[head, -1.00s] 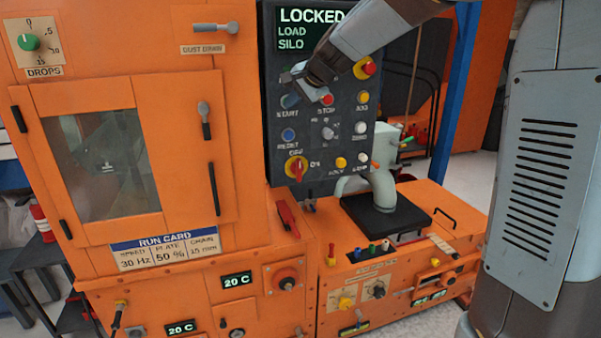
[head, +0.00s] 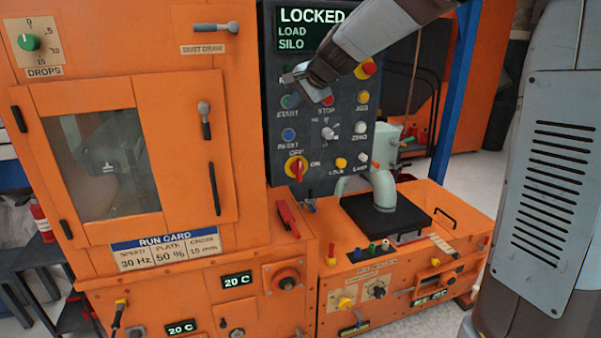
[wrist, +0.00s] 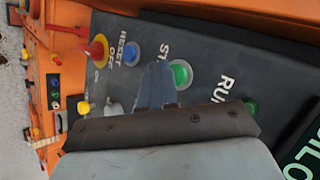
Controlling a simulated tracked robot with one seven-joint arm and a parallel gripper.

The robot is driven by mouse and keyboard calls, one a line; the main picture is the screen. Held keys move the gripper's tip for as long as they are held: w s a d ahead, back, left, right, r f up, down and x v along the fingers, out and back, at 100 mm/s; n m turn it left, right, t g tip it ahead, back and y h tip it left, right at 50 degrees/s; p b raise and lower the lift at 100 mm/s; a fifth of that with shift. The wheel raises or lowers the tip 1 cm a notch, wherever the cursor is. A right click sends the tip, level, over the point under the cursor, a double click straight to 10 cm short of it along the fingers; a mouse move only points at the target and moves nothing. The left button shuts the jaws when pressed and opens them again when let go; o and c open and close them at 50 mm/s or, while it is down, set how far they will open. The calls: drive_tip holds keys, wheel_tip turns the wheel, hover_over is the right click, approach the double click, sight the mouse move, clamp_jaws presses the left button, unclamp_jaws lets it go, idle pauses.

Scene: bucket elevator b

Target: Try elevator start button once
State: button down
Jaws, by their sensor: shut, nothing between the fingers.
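The green START button (head: 288,101) is on the dark control panel (head: 312,182), left of the red STOP button (head: 327,100). Its label is legible in the head view. In the wrist view the START button (wrist: 181,74) is right beside my fingertips. My gripper (head: 290,80) is shut and empty, close in front of the panel just above the START button. In the wrist view my gripper (wrist: 155,80) partly covers the START lettering. I cannot tell whether the fingertips touch the panel. The display (head: 311,28) reads LOCKED, LOAD SILO.
The blue RESET button (head: 288,135) and the red-yellow OFF/ON switch (head: 296,168) are below START. A red-yellow emergency-type button (head: 365,68) is at the panel's upper right. A green RUN lamp (wrist: 250,107) is near my gripper. The orange cabinet (head: 240,150) borders the panel's left.

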drive_tip(key=shift+s+d, duration=0.25)
drive_tip(key=shift+s, duration=0.65)
drive_tip(key=shift+s+d, duration=0.3)
drive_tip(key=shift+s, duration=0.55)
drive_tip(key=shift+s+d, duration=0.25)
drive_tip(key=shift+s, duration=0.65)
drive_tip(key=s+d+f+n+h, duration=0.2)
drive_tip(key=s+d, duration=0.4)
drive_tip(key=s, duration=0.4)
drive_tip(key=s+d+f+n+g+h, duration=0.1)
drive_tip(key=s+d+f+n+h, duration=0.1)
drive_tip(key=s+d, duration=0.5)
drive_tip(key=s+d+f+n+g+h, duration=0.1)
drive_tip(key=s+d, duration=0.6)
drive_tip(key=s, duration=0.7)
wheel_tip(320, 180, down, 2)
drive_tip(key=n+h, duration=0.1)
drive_tip(key=n, duration=0.1)
drive_tip(key=shift+f+n, duration=0.25)
drive_tip(key=shift+n, duration=0.15)
